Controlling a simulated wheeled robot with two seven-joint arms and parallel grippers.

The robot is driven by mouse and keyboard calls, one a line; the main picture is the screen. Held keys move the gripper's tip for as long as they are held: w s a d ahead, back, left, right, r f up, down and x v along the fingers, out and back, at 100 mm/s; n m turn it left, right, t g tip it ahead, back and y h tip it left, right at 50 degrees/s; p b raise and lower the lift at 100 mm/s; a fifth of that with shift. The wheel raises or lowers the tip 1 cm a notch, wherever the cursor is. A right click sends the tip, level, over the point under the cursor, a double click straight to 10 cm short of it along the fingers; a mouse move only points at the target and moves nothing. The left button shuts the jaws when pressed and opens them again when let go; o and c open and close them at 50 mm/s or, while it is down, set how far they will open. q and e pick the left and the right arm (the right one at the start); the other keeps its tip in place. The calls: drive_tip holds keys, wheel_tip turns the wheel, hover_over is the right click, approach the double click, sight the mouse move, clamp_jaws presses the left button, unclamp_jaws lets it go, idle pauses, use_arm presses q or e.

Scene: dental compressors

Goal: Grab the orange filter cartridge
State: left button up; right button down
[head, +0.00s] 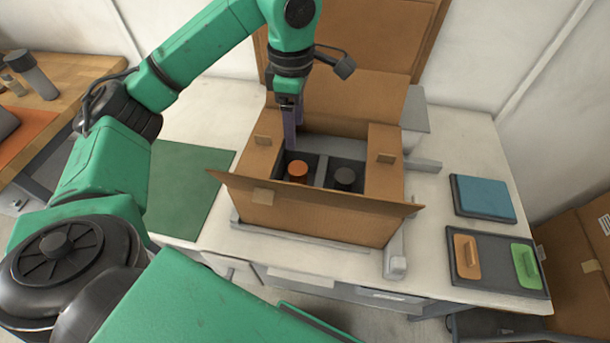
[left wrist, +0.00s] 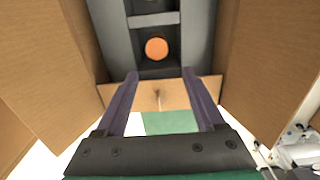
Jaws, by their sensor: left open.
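The orange filter cartridge (head: 298,171) stands in the left compartment of the open cardboard box (head: 312,221). Its round orange top also shows in the left wrist view (left wrist: 156,48), ahead of the fingertips and between their lines. A dark grey cartridge (head: 345,177) stands in the right compartment. My left gripper (head: 290,143) points down over the box's left part, behind the orange cartridge in the head view. In the left wrist view its two purple fingers (left wrist: 163,75) are spread apart with nothing between them. My right gripper is not in view.
The box's flaps stand open around the compartments. A green mat (head: 190,190) lies left of the box. A dark tray (head: 495,270) with an orange and a green piece and a blue pad (head: 482,197) lie at right. A wooden table (head: 60,65) stands far left.

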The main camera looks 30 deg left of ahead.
use_arm(q)
approach(298, 168)
wheel_tip(298, 168, down, 10)
drive_tip(key=p, duration=0.4)
drive_tip(key=shift+f, duration=0.55)
clamp_jaws()
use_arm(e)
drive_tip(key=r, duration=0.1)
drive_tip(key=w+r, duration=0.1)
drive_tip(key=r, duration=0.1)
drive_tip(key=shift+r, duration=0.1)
